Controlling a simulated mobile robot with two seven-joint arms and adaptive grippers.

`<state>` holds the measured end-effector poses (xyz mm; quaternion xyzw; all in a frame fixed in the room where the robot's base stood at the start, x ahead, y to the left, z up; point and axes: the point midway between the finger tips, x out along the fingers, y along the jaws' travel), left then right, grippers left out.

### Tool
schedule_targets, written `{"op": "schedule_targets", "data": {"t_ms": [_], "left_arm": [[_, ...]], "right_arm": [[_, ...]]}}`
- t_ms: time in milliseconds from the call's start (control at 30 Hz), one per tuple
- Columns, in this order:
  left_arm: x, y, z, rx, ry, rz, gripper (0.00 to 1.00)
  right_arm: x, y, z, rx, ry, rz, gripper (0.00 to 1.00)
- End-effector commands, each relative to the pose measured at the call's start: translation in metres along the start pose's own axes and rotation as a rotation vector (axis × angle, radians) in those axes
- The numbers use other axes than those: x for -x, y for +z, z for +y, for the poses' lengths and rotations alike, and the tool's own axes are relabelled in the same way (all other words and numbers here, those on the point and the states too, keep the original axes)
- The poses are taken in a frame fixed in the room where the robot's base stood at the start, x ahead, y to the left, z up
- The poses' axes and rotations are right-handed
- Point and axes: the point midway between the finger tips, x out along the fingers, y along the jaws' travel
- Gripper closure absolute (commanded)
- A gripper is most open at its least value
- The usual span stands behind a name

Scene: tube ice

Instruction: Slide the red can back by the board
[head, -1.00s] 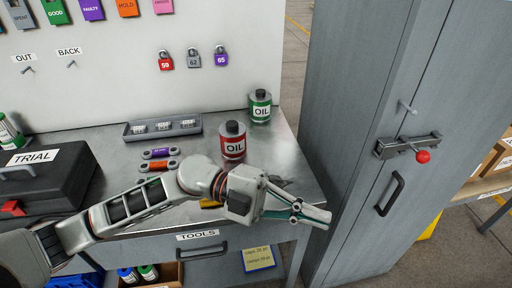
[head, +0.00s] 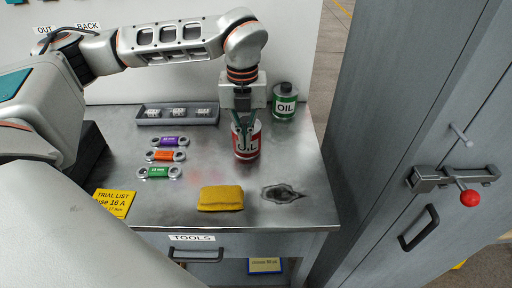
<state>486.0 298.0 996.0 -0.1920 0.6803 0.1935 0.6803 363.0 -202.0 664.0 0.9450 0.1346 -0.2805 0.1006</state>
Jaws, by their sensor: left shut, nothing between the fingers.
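The red oil can (head: 247,153) stands upright on the metal bench top, right of the fuses. My left gripper (head: 244,131) points down at it from above, shut and empty. Its fingers overlap the front of the can and cover its cap and part of the label. I cannot tell whether they touch it. The white board (head: 300,62) stands upright behind the bench. My right gripper is not in view.
A green oil can (head: 285,102) stands behind and right of the red one. A grey tray (head: 177,114) lies at the back left. Three fuses (head: 166,156), a yellow cloth (head: 221,198) and a dark stain (head: 282,194) are nearer the front. A grey cabinet (head: 400,110) stands at right.

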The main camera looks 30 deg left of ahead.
Motion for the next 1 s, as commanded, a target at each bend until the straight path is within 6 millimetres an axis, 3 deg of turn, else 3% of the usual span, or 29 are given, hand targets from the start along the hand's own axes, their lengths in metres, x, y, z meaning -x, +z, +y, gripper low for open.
{"op": "schedule_targets", "data": {"t_ms": [167,567,800,1000], "left_arm": [[-0.021,-0.001,0.001,0.001,0.004,0.003,1.00],[-0.097,-0.001,0.000,-0.002,0.001,0.004,1.00],[-0.097,0.030,-0.001,0.000,-0.001,-0.001,1.00],[-0.098,0.039,-0.001,-0.002,-0.002,0.001,1.00]], "right_arm": [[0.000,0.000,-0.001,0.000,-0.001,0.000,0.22],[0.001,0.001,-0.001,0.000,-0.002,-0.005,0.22],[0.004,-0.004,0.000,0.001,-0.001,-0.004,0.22],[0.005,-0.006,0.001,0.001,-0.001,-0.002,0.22]]}}
